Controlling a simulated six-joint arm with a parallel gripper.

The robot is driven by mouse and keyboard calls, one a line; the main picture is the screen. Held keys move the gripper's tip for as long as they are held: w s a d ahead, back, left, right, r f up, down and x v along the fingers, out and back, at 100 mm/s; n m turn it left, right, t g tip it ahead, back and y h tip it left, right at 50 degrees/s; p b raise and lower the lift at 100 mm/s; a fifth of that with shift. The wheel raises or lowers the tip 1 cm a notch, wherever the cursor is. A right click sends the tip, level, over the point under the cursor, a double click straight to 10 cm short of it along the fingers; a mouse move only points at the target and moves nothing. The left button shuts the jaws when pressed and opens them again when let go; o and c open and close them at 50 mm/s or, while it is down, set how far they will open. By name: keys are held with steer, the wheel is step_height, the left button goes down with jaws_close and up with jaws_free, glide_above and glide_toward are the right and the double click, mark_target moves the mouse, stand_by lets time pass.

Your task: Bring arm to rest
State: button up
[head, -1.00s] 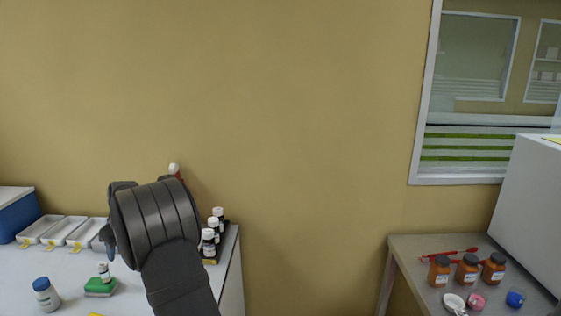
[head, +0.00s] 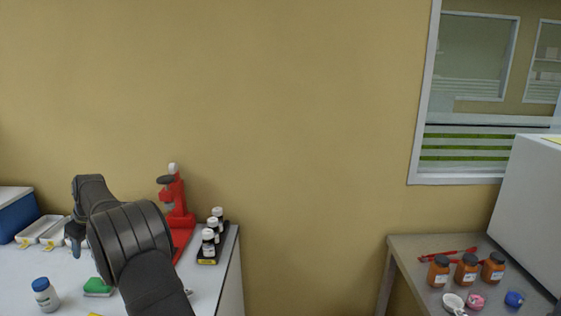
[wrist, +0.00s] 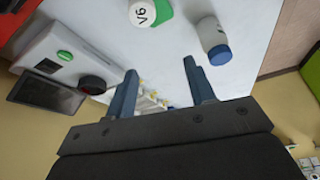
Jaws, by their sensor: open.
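My gripper (wrist: 160,92) shows in the wrist view with its two blue-grey fingers apart and nothing between them. In the head view my dark arm reaches over the left white table (head: 210,300), and a fingertip shows at its left end, above the table. The rest of the gripper is hidden behind the arm there.
A right table (head: 405,262) holds brown jars (head: 466,270). A gap separates the tables.

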steer(key=s+a, duration=0.2)
steer(key=a, duration=0.2)
steer(key=s+a+f+n, duration=0.1)
steer(key=s+a, duration=0.2)
steer(key=a, duration=0.1)
steer(key=s+a+f+n, duration=0.1)
steer(key=s+a, duration=0.2)
steer(key=a, duration=0.2)
steer(key=shift+f+g, duration=0.1)
steer(key=shift+g, duration=0.3)
steer(key=s+a+f+n, duration=0.1)
steer(key=s+a+f, duration=0.4)
steer(key=s+a, duration=0.2)
steer(key=shift+s+a+f+n+g, duration=0.15)
steer(key=shift+s+f+n+g, duration=0.15)
steer(key=shift+s, duration=0.15)
